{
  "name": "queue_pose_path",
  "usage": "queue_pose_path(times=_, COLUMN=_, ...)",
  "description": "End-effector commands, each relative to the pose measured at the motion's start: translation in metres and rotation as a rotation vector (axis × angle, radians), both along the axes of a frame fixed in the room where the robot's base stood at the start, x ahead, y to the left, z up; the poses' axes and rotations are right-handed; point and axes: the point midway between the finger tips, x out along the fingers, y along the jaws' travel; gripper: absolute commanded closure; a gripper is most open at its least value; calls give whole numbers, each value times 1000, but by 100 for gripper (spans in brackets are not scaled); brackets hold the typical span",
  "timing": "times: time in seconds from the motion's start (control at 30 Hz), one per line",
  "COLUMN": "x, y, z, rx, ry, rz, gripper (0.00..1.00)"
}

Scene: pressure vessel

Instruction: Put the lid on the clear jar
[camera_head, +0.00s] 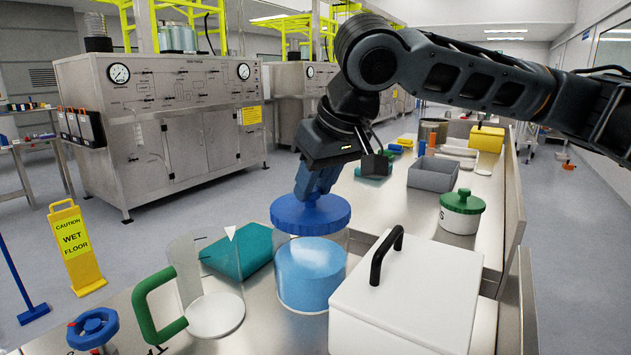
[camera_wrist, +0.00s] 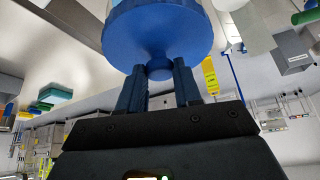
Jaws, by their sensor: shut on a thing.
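The clear jar (camera_head: 312,272) stands upright on the metal bench and has light blue contents. The round blue lid (camera_head: 311,215) is level over the jar's mouth, roughly centred on it. I cannot tell whether it rests on the rim or hovers just above. My gripper (camera_head: 314,194) comes down from above and is shut on the lid's knob. In the wrist view my two fingers (camera_wrist: 159,78) sit either side of the knob, with the lid (camera_wrist: 157,35) beyond them and part of the jar behind it. The jar's rim is mostly hidden by the lid.
A white box (camera_head: 410,300) with a black handle stands close to the jar's right. A clear jug (camera_head: 205,290) with a green handle and a teal block (camera_head: 240,252) are at its left. A white pot (camera_head: 461,212) with a green lid and a grey bin (camera_head: 433,173) stand behind.

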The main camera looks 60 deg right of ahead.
Motion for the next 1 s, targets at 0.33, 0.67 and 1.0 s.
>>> queue_pose_path(times=0.33, x=0, y=0, z=0, rx=0, ry=0, rz=0, gripper=37)
queue_pose_path(times=0.67, x=0, y=0, z=0, rx=0, ry=0, rz=0, gripper=21)
queue_pose_path(times=1.0, x=0, y=0, z=0, rx=0, ry=0, rz=0, gripper=11)
